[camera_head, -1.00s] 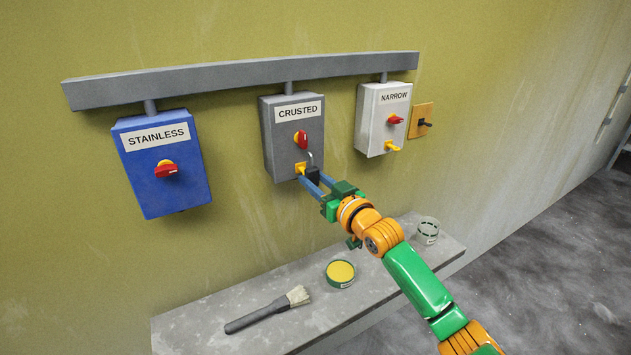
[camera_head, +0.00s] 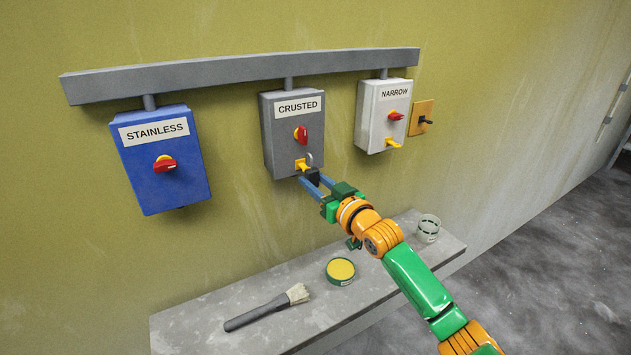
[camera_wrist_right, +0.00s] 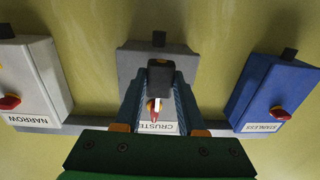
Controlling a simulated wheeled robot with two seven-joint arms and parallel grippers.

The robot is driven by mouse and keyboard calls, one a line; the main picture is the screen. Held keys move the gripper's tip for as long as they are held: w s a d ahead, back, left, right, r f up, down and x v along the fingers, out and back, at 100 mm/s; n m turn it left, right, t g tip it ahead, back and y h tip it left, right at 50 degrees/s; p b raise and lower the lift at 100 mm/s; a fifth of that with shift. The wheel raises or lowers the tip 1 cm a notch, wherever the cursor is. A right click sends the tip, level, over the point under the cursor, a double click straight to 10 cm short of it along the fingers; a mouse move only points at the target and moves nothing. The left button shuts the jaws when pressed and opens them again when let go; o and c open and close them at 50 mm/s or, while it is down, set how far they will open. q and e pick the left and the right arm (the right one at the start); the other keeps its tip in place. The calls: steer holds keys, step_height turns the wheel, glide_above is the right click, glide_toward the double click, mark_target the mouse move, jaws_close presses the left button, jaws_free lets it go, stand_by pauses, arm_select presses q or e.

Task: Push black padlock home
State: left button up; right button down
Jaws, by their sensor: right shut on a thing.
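The black padlock (camera_head: 312,176) is at the lower part of the grey CRUSTED box (camera_head: 280,148), beside its yellow hasp (camera_head: 301,165). Its grey shackle stands up from the body, close to or through the hasp; I cannot tell whether it is fully seated. My right gripper (camera_head: 313,182) is shut on the padlock. The right wrist view also shows the padlock (camera_wrist_right: 160,76) between the two blue fingers, in front of the CRUSTED box. The red switch (camera_head: 301,135) sits above the hasp. My left gripper is not in view.
A blue STAINLESS box (camera_head: 185,190) hangs at left and a white NARROW box (camera_head: 372,115) at right, under a grey rail (camera_head: 230,76). Below, a ledge (camera_head: 200,325) holds a brush (camera_head: 265,308), a yellow-topped tin (camera_head: 340,271) and a clear jar (camera_head: 428,228).

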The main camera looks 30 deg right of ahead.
steer(key=shift+f+b, duration=1.2)
steer(key=shift+f, duration=0.6)
steer(key=shift+c, duration=2.1)
jaws_free()
steer(key=shift+c, duration=0.4)
steer(key=s+p, duration=0.3)
steer(key=s, duration=0.6)
steer(key=shift+d, duration=0.3)
